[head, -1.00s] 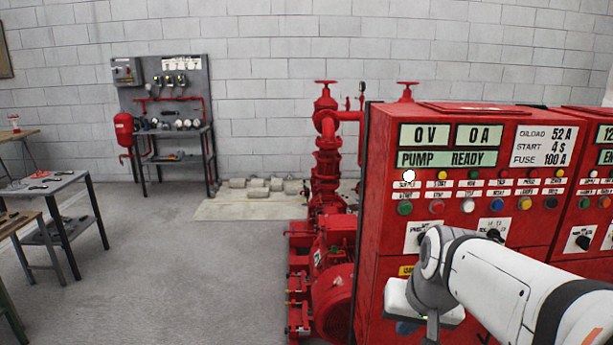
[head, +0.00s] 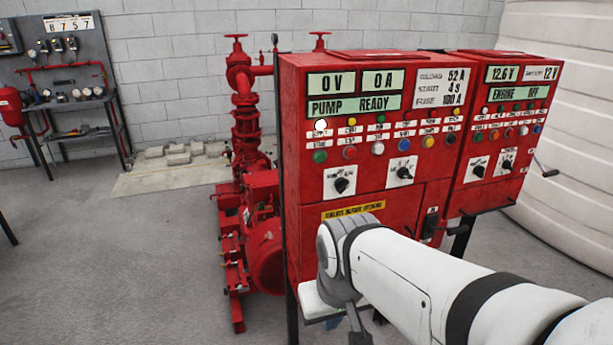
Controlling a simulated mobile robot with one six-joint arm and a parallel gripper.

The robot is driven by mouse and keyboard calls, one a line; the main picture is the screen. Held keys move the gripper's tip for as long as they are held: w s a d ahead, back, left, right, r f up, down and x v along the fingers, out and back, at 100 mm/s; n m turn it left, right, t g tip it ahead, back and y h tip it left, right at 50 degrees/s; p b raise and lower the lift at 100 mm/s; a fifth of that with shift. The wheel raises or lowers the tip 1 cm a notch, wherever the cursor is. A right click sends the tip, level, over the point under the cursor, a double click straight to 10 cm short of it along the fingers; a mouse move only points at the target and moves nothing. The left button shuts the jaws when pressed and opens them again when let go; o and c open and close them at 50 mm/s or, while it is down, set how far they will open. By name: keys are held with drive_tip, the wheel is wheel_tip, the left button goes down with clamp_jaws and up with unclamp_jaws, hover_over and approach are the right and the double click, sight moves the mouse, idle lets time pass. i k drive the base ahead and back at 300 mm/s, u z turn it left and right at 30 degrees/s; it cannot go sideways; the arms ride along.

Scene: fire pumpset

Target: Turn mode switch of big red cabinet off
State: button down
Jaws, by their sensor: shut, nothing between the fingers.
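The big red cabinet (head: 300,230) stands right of centre, its front facing me at an angle. Its displays read "0 V", "0 A" and "PUMP READY". Two black rotary switches on white plates sit below its button rows: a left one (head: 342,185) and a right one (head: 404,173). Their labels are too small to read, so I cannot tell which is the mode switch. My gripper (head: 335,318) hangs low in front of the cabinet, below the switches and apart from them.
A second red cabinet (head: 525,90) adjoins on the right, reading "ENGINE OFF", with two switches and a side crank (head: 546,165). Red pump piping (head: 243,110) stands left of the big cabinet. A tool bench (head: 75,130) is at the far left.

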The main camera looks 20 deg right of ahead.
sight(342, 184)
drive_tip(key=z, duration=0.3)
drive_tip(key=k, duration=1.55)
drive_tip(key=u, duration=0.25)
drive_tip(key=i, duration=1)
drive_tip(key=u, duration=0.05)
